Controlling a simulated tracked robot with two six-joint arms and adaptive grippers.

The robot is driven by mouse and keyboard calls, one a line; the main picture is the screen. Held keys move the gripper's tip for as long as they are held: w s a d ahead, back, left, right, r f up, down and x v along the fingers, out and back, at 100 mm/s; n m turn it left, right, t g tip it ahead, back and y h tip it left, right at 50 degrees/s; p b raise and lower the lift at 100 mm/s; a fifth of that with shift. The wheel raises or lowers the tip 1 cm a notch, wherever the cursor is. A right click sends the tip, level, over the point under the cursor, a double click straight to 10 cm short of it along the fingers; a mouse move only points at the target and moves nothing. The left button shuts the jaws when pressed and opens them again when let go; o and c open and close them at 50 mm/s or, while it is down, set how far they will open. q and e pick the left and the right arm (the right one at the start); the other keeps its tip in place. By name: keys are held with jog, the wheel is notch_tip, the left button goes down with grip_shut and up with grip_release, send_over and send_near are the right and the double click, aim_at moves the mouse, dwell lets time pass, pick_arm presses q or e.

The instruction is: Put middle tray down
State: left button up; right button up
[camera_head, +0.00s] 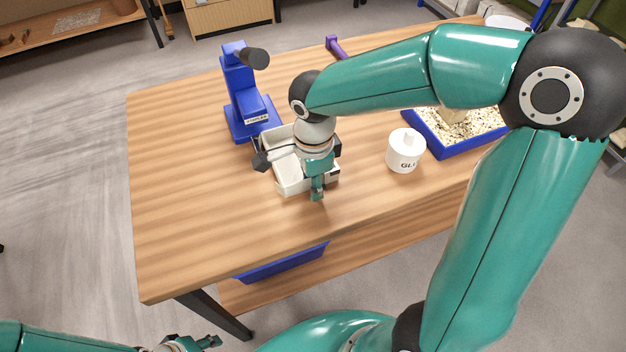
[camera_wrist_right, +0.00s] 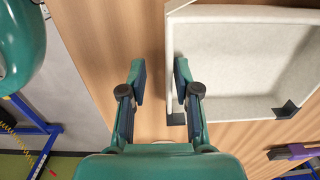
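A white tray (camera_head: 287,179) with dark corner pieces is on the wooden table, partly hidden under my right gripper and wrist. In the right wrist view the tray (camera_wrist_right: 240,60) looks empty inside. My right gripper (camera_head: 317,190) points down at the tray's near right side. In the right wrist view its two fingers (camera_wrist_right: 160,85) are apart, with the tray's side wall between them, closer to the right finger. I cannot tell whether either finger touches the wall. My left gripper (camera_head: 208,342) is low at the bottom left, away from the table, and small in view.
A purple tool (camera_head: 334,47) lies at the back. The table's left and front areas are clear.

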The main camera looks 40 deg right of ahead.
jog(key=shift+w, duration=0.15)
notch_tip(320, 180, up, 12)
jog(key=shift+p, duration=0.35)
jog(key=shift+s, duration=0.25)
dwell(0.4)
